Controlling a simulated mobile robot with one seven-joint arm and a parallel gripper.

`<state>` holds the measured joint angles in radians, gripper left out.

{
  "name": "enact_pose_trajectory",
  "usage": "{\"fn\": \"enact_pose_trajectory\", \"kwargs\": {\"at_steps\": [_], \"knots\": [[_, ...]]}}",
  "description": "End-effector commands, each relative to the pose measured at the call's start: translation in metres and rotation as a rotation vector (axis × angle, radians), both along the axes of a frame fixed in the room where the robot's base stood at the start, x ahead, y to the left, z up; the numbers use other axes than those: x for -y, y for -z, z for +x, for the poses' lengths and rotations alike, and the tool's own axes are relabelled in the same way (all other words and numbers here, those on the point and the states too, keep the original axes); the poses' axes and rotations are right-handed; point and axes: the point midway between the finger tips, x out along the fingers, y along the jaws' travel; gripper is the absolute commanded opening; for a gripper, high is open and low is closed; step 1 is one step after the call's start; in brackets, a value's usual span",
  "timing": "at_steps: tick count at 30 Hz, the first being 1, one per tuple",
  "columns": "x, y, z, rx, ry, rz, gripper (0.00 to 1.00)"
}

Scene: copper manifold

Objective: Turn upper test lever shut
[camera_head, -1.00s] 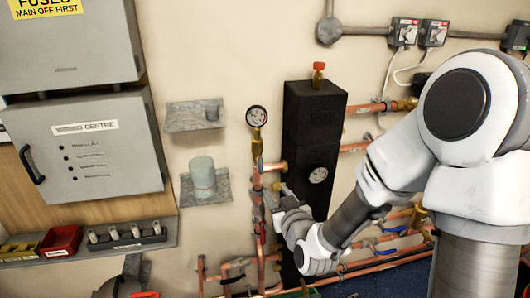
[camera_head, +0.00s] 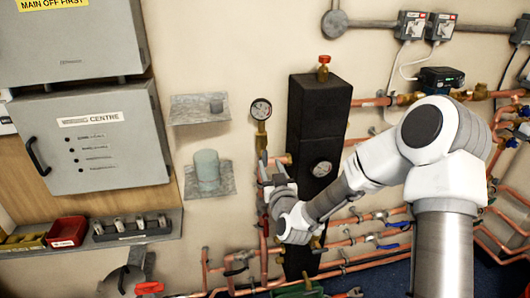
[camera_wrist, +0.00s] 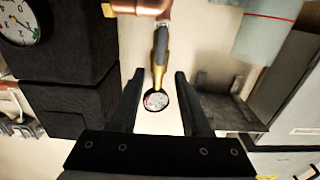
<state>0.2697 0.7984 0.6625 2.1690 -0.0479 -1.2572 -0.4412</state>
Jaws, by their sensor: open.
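A small round gauge (camera_head: 261,109) sits on a brass stem above the copper pipes, left of the black block. In the wrist view the gauge (camera_wrist: 155,100) shows between my fingers, farther off, with its brass stem. A slim grey piece (camera_wrist: 162,45), perhaps the upper test lever, lies in line with that stem, just beyond my fingertips; I cannot tell its turn position for sure. My gripper (camera_head: 271,168) is open and empty, just below the gauge. In the wrist view my gripper (camera_wrist: 160,73) has its fingers apart, and I see no contact. In the head view my gripper hides the lever area.
A tall black block (camera_head: 318,130) with another gauge (camera_head: 321,169) stands right of my gripper. Copper pipes with blue-handled valves (camera_head: 388,246) run below.

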Motion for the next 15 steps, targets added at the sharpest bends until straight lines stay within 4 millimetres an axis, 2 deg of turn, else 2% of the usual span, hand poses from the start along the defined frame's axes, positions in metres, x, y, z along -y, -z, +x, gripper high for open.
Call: {"fn": "enact_pose_trajectory", "kwargs": {"at_steps": [6, 15], "knots": [[-0.011, 0.000, 0.038, 0.001, 0.000, 0.001, 0.47], [-0.020, 0.000, 0.070, 0.001, -0.001, 0.000, 0.47]]}}
